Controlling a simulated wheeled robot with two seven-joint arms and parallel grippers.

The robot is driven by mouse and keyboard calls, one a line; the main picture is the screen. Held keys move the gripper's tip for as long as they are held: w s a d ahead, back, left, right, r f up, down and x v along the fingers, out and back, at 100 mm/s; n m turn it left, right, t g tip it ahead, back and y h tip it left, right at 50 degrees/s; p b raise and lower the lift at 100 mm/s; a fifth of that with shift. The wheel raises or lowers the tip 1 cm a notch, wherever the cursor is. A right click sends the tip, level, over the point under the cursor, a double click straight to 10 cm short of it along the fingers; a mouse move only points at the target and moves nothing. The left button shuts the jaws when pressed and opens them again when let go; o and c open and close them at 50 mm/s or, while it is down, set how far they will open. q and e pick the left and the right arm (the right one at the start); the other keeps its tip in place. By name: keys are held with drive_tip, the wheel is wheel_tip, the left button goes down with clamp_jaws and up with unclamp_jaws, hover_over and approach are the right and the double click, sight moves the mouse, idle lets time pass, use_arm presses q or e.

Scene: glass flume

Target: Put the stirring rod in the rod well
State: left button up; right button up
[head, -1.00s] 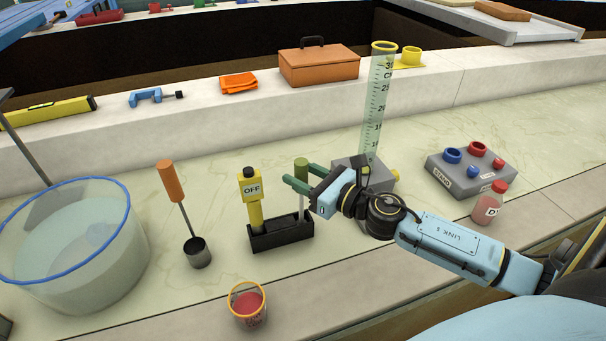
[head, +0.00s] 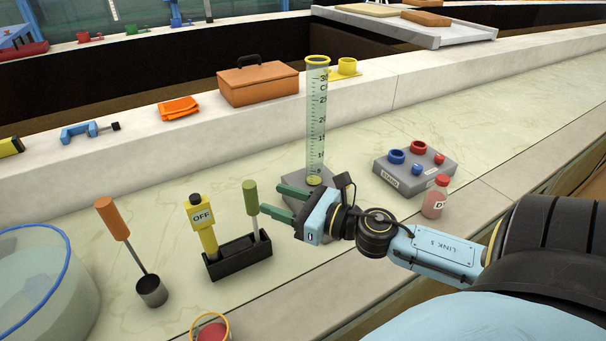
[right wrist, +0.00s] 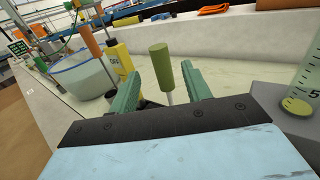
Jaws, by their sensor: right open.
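The stirring rod, with a green handle (head: 250,197) and thin metal shaft, stands nearly upright at the right end of a black holder (head: 240,259). Its lower end is hidden inside. In the right wrist view the handle (right wrist: 160,65) shows between and beyond the fingertips (right wrist: 162,88), with no contact visible. My left gripper is out of view.
A yellow device marked OFF (head: 203,222) shares the holder. An orange-handled ladle (head: 125,240) and glass basin (head: 45,290) lie left, a red-filled cup (head: 211,330) in front. A measuring cylinder (head: 316,125) stands behind the gripper; a grey stand (head: 415,172) and bottle (head: 435,198) are right.

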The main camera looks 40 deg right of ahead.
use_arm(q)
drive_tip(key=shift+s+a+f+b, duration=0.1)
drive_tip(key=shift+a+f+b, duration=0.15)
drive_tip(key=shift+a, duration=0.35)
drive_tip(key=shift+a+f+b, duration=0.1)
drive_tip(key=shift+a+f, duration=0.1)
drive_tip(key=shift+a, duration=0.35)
use_arm(e)
drive_tip(key=shift+v, duration=2.5)
